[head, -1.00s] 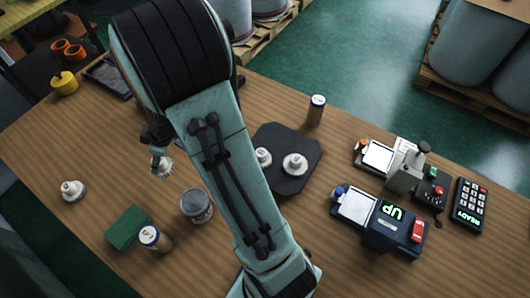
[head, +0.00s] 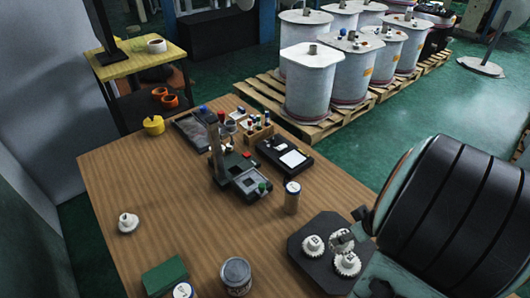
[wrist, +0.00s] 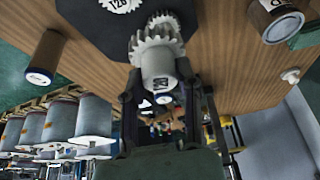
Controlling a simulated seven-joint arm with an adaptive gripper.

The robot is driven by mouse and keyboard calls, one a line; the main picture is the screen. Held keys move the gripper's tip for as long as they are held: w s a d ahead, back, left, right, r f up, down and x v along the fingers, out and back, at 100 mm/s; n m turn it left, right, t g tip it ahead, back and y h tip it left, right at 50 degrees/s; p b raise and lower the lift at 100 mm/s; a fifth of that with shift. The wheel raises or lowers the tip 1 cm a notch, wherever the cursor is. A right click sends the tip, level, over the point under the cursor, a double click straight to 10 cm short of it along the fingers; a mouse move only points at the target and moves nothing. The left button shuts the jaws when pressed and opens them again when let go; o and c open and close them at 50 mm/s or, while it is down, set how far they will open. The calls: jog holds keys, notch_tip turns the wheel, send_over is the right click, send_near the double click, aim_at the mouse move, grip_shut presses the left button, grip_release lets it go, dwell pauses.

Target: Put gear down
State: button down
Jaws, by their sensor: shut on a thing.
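My gripper (wrist: 158,82) is shut on a white gear (wrist: 152,50), gripped by its hub, in the wrist view. The black eight-sided plate (wrist: 88,18) lies beyond it. Two other white gears show on the plate in that view, one (wrist: 163,20) close behind the held gear and one (wrist: 122,4) marked 128. In the head view, the plate (head: 305,268) carries a gear (head: 313,245) at left and a gear (head: 347,264) at right. The held gear (head: 342,240) shows partly beside my arm. I cannot tell whether it touches the plate.
A canister (head: 292,197) stands behind the plate. A stand with a tray (head: 238,175) and a black device (head: 284,157) are farther back. The left table middle is clear.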

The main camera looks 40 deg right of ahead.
jog(key=w+d+f, duration=0.1)
jog(key=d+f, duration=0.1)
jog(key=d, duration=0.1)
jog(key=w+d+f, duration=0.2)
jog(key=d+f, duration=0.1)
jog(key=w+d+f, duration=0.1)
jog(key=d+f, duration=0.2)
jog(key=shift+w+d+f, duration=0.1)
jog(key=shift+w+d, duration=0.05)
jog(key=shift+w, duration=0.2)
jog(key=shift+d+f, duration=0.15)
jog(key=shift+f, duration=1.5)
jog(key=shift+f, duration=0.1)
jog(key=c, duration=0.8)
grip_release()
jog(key=shift+o, duration=0.2)
